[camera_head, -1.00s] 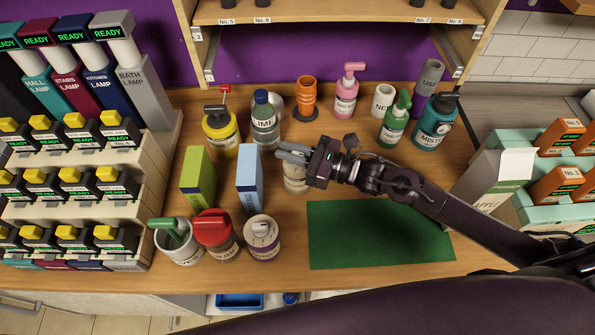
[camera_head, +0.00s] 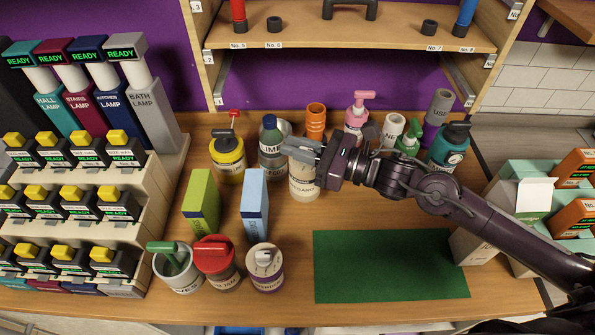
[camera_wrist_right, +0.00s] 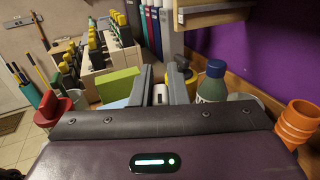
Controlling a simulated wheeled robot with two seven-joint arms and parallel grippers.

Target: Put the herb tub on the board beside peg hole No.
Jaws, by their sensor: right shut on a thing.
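My right gripper (camera_head: 303,150) is shut on a cream herb tub (camera_head: 304,184) lettered as oregano and holds it upright by its top. The tub seems to be just above the worktop, beside a lime bottle (camera_head: 272,150); its top is hidden by the fingers. In the right wrist view the two grey fingers (camera_wrist_right: 160,88) show, with a pale part between them. The shelf board (camera_head: 350,30) at the top carries labels No. 5, No. 6 (camera_head: 274,44), No. 7 and No. 8. Black rings stand by some labels. My left gripper is not in view.
A blue box (camera_head: 255,205) and a green box (camera_head: 201,200) stand left of the tub. Several bottles and cups line the back, under the board. A green mat (camera_head: 390,266) lies bare at front right. Cartons (camera_head: 520,195) stand at far right.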

